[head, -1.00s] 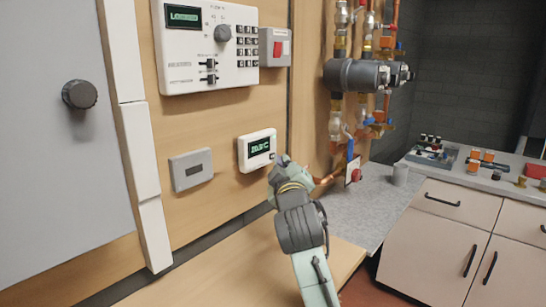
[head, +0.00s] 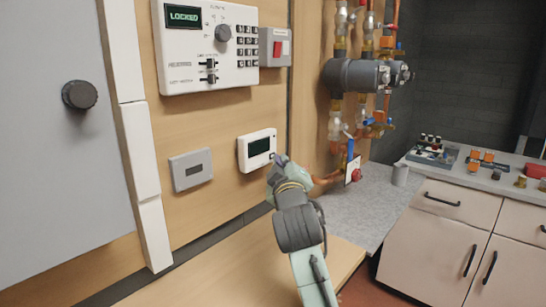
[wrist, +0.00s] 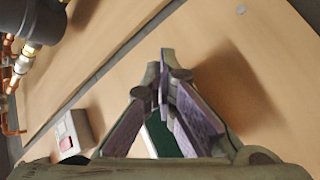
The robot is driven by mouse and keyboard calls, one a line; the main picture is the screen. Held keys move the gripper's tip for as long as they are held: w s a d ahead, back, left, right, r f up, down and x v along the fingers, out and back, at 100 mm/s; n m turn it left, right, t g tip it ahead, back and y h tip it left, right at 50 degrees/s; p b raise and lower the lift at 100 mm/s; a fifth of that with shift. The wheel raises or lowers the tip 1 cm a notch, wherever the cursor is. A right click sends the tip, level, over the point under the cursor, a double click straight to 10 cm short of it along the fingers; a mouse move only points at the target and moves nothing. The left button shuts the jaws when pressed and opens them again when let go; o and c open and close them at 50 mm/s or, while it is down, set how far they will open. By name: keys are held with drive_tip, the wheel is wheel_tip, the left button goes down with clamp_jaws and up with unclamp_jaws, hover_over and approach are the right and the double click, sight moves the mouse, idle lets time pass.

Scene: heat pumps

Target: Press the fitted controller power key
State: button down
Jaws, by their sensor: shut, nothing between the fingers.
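The fitted controller (head: 257,150) is a small white unit on the wooden panel. Its dark green display shows no digits now. A small key (head: 272,155) is at its lower right edge, beside my fingertips. My gripper (head: 281,160) is at the controller's lower right corner; whether it touches the key cannot be told. In the wrist view my gripper (wrist: 163,65) has its fingers together with nothing between them. A dark green patch, perhaps the display, shows between the finger linkages there.
Above is a larger white panel (head: 235,70) reading LOCKED, with a grey red-switch box (head: 275,47) beside it. A grey plate (head: 191,170) is left of the controller. Pipes and a dark cylinder (head: 355,75) stand to the right, above a grey worktop (head: 345,205).

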drive_tip(key=shift+s+d, duration=0.35)
drive_tip(key=shift+d, duration=0.15)
drive_tip(key=shift+s+d, duration=0.75)
drive_tip(key=shift+d, duration=0.25)
drive_tip(key=shift+s+d, duration=0.75)
drive_tip(key=shift+d, duration=0.25)
